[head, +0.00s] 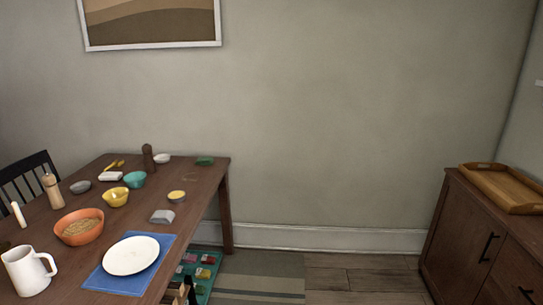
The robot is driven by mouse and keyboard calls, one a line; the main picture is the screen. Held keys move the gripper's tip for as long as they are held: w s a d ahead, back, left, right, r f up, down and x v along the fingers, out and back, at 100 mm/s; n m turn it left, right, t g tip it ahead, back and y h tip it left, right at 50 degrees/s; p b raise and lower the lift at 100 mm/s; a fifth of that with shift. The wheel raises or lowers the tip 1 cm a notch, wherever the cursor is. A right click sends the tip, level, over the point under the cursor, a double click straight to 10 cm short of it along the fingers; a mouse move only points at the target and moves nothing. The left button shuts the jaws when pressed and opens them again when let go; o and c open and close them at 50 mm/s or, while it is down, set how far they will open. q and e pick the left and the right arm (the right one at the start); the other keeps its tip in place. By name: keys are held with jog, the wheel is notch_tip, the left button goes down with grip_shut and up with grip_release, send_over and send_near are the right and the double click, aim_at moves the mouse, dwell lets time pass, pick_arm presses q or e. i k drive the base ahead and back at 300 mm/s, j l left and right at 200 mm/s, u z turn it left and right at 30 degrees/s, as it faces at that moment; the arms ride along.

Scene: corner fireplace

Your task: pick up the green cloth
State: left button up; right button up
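A small dark green item (205,161) lies flat near the far right corner of the wooden table (205,190). It looks like a folded green cloth, but it is too small to be sure. Nothing covers it. I cannot make out either of my grippers in the head view.
The table also holds an orange bowl (79,227), a white mug (27,269), a white plate (131,255) on a blue mat (98,280), a dark mill (148,158) and several small bowls. A cabinet (462,235) with a wooden tray (508,188) stands right. Floor between is open.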

aim_at(206, 161)
jog(key=i, duration=1.65)
